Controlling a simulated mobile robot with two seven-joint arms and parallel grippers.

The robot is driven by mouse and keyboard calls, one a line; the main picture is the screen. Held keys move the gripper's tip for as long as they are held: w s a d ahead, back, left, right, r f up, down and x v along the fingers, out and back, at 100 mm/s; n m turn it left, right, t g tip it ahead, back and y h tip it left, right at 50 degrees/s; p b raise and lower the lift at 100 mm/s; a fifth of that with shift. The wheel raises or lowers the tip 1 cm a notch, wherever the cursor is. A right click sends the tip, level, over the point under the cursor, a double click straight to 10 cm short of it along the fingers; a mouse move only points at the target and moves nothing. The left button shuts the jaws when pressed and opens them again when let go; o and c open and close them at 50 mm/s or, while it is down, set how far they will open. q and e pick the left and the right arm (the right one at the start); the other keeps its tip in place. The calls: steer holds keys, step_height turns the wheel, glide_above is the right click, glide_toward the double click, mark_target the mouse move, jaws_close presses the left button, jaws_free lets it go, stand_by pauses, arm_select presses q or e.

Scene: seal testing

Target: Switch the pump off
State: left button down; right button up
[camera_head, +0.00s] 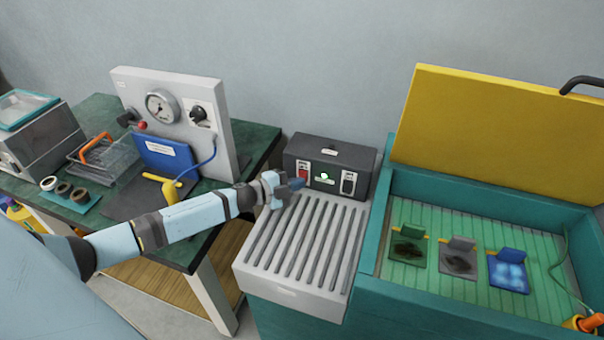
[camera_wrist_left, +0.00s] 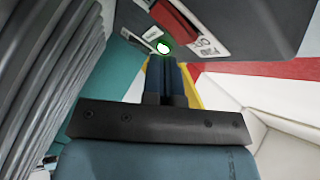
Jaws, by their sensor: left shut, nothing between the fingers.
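A dark control box (camera_head: 329,153) stands at the back of a grey slatted top. Its front has a red switch (camera_head: 303,171) at left, a lit green lamp (camera_head: 325,176) in the middle and a black switch (camera_head: 348,183) at right. In the left wrist view the shut fingers (camera_wrist_left: 167,66) point at the box, near the green lamp (camera_wrist_left: 163,47) and the red switch (camera_wrist_left: 174,20). Contact cannot be told. My right gripper is out of view.
The slatted top (camera_head: 300,243) is clear. At right is a teal tub (camera_head: 372,249) with a raised yellow lid (camera_head: 489,132) and several small plates inside. At left, a green bench (camera_head: 259,141) carries a gauge panel (camera_head: 172,88), a wire basket and rings.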

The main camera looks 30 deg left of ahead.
arm_select(q)
steer(key=shift+w, duration=0.15)
stand_by(0.6)
steer(key=shift+w, duration=0.3)
steer(key=shift+w+a, duration=0.15)
steer(key=shift+w, duration=0.1)
stand_by(0.7)
steer(key=shift+s+d+p, duration=0.2)
steer(key=shift+s+p, duration=0.15)
steer(key=shift+s, duration=0.35)
steer(key=shift+s, duration=0.15)
steer(key=shift+s+d+f+p, duration=0.1)
steer(key=shift+s+d+p, duration=0.1)
steer(key=shift+s, duration=0.55)
steer(key=shift+s+d+f+p, duration=0.1)
steer(key=shift+s+d+p, duration=0.1)
steer(key=shift+s, duration=0.6)
steer(key=shift+s+d+f+p, duration=0.1)
steer(key=shift+s+d+p, duration=0.1)
steer(key=shift+s, duration=0.55)
